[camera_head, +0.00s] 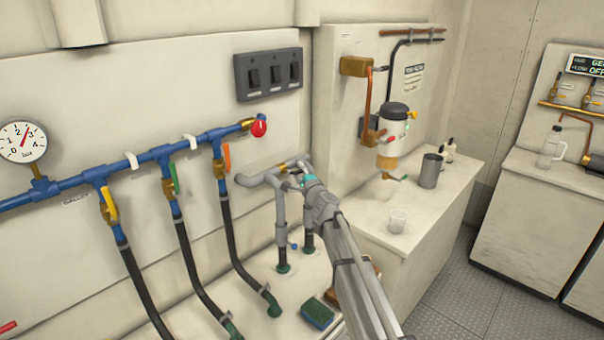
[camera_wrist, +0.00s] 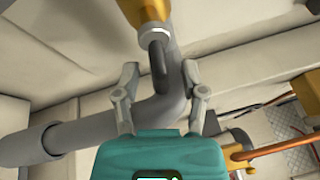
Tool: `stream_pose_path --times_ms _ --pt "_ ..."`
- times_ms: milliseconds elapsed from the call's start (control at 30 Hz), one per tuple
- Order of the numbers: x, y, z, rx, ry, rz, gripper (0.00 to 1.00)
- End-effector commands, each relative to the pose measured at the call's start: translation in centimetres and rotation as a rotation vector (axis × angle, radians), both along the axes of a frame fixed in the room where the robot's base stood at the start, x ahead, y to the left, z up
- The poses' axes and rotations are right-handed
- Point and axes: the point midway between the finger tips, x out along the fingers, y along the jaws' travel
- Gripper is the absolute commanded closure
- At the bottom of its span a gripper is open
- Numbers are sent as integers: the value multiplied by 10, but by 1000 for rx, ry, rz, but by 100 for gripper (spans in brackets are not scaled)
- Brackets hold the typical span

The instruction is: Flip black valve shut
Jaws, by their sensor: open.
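The black valve shows in the wrist view as a dark lever (camera_wrist: 158,58) on a brass body (camera_wrist: 145,10), set on a grey pipe (camera_wrist: 85,128) with a bend. The lever hangs down along the pipe, toward my gripper. My gripper (camera_wrist: 160,72) is open, with one finger on each side of the lever and the pipe bend. I cannot tell whether a finger touches either. In the head view my gripper (camera_head: 292,172) is at the grey pipe (camera_head: 255,180), beside a bit of brass; the black lever is not clearly visible there.
Left of my gripper, a blue manifold (camera_head: 130,163) carries valves with yellow (camera_head: 109,203), green (camera_head: 173,178) and orange (camera_head: 227,158) handles and black hoses. A green sponge (camera_head: 317,313) lies below.

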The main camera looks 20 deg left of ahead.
Motion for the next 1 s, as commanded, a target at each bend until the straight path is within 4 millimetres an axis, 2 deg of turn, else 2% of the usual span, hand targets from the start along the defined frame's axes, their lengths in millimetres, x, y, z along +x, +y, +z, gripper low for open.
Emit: stream_pose_path --times_ms 167,467,600,633,733,1000 --pt "0 0 0 0 0 0 46" --pt "0 0 0 0 0 0 99" --pt "0 0 0 0 0 0 100" --pt "-4 -19 0 -1 -1 -3 100" --pt "-1 -4 0 -1 1 0 100" --pt "-1 3 0 4 8 4 100"
